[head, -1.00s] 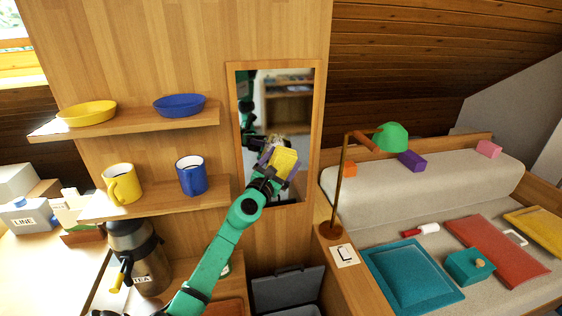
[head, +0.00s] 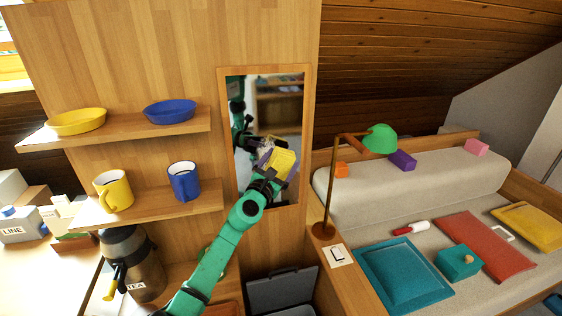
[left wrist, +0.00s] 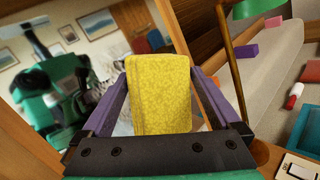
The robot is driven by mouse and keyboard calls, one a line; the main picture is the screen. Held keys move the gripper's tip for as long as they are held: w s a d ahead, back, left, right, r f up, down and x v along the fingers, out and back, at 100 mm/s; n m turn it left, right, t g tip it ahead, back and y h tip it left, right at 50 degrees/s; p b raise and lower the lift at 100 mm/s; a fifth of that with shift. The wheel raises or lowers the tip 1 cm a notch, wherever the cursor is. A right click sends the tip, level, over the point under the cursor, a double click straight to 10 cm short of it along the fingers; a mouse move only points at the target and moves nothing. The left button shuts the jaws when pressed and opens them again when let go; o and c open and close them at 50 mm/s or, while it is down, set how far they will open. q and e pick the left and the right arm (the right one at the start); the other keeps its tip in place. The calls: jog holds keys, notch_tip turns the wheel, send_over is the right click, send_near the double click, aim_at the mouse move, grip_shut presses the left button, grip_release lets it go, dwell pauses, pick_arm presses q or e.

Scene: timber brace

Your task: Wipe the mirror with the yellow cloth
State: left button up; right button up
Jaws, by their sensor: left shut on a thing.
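The mirror (head: 276,110) hangs in a wooden frame on the panel in the middle of the head view; it also fills the left of the left wrist view (left wrist: 95,50). My left gripper (head: 272,172) is shut on the yellow cloth (head: 283,160), in front of the mirror's lower part. In the left wrist view the cloth (left wrist: 160,92) sits folded between the two purple fingers. I cannot tell whether the cloth touches the glass. My arm's reflection shows in the mirror. My right gripper is not seen directly.
A green lamp (head: 380,139) on a thin stem stands just right of the mirror. Shelves at left hold a yellow mug (head: 113,191), a blue mug (head: 184,181), a yellow bowl (head: 76,122) and a blue bowl (head: 170,111). A grey bin (head: 285,293) stands below the mirror.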

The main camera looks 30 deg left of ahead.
aim_at(270, 165)
pick_arm(q)
jog(key=shift+s+a, duration=0.6)
jog(key=shift+s, duration=0.1)
jog(key=shift+s+a+b, duration=0.25)
jog(key=shift+a+b, duration=0.05)
jog(key=shift+s+a+f, duration=0.1)
jog(key=shift+s+a, duration=0.05)
jog(key=shift+s+a+b, duration=0.4)
jog(key=shift+s+a, duration=0.3)
jog(key=shift+s, duration=0.05)
